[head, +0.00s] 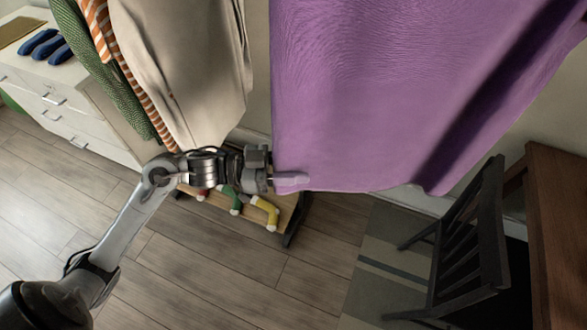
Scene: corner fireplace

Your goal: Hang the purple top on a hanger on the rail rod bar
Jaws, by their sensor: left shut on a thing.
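The purple top (400,90) hangs large and close in the upper right of the head view, its upper part cut off by the frame. My left gripper (290,181) is shut on the top's lower left corner. The fingers lie along the hem, and the cloth beside them hangs fairly smooth with a dark fold at the right. The rail bar and any hanger are out of the frame. My right gripper is not in view.
Beige (185,65), orange-striped (100,28) and green garments (95,70) hang left of the top. A white drawer unit (70,110) stands far left. A low rack (290,222) holds colored items. A dark chair (470,240) and brown table (555,225) stand right. Left floor is clear.

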